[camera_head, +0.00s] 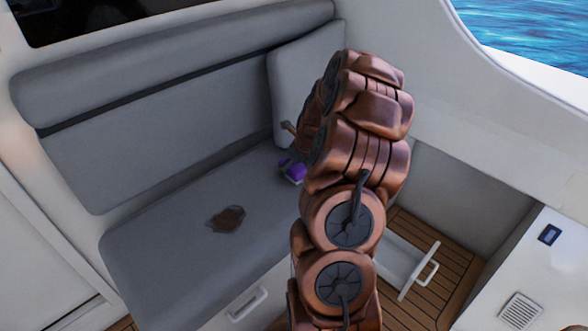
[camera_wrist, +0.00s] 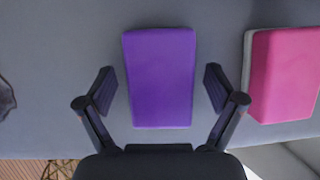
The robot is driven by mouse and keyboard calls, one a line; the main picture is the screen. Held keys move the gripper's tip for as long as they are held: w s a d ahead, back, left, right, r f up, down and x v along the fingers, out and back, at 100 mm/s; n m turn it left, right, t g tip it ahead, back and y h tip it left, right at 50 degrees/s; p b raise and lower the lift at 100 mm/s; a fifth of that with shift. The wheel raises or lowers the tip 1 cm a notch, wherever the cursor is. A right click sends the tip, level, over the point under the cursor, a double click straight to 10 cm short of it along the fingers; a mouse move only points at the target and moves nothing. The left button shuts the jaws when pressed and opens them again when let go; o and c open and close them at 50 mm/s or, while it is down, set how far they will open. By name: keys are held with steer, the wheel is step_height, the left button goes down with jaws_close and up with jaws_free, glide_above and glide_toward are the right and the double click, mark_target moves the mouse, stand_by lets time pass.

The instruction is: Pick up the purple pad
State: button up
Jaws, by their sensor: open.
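The purple pad (camera_wrist: 160,78) lies flat on the grey seat cushion in the wrist view, a rectangle with its long side running up the picture. My gripper (camera_wrist: 158,90) is open, with one finger on each side of the pad and a gap between each finger and the pad. The pad also shows in the head view (camera_head: 293,171), small and partly hidden, beside my arm. My gripper's fingers are hidden behind my arm in the head view.
A pink pad (camera_wrist: 284,75) with a pale edge lies right of the purple pad. A grey backrest (camera_head: 150,130) rises behind. An open drawer (camera_head: 405,262) juts out over the wooden floor.

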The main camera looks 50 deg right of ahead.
steer(key=shift+c, duration=0.4)
steer(key=c, duration=1.2)
steer(key=shift+b, duration=0.35)
step_height(320, 180, up, 4)
steer(key=s+a, duration=0.1)
steer(key=s, duration=0.4)
steer(key=s+a+r, duration=0.1)
steer(key=s, duration=0.4)
steer(key=s+a, duration=0.1)
steer(key=s, duration=0.4)
steer(key=shift+s+a+r+b, duration=0.2)
steer(key=shift+s+a+b, duration=0.1)
steer(key=shift+a+b, duration=0.1)
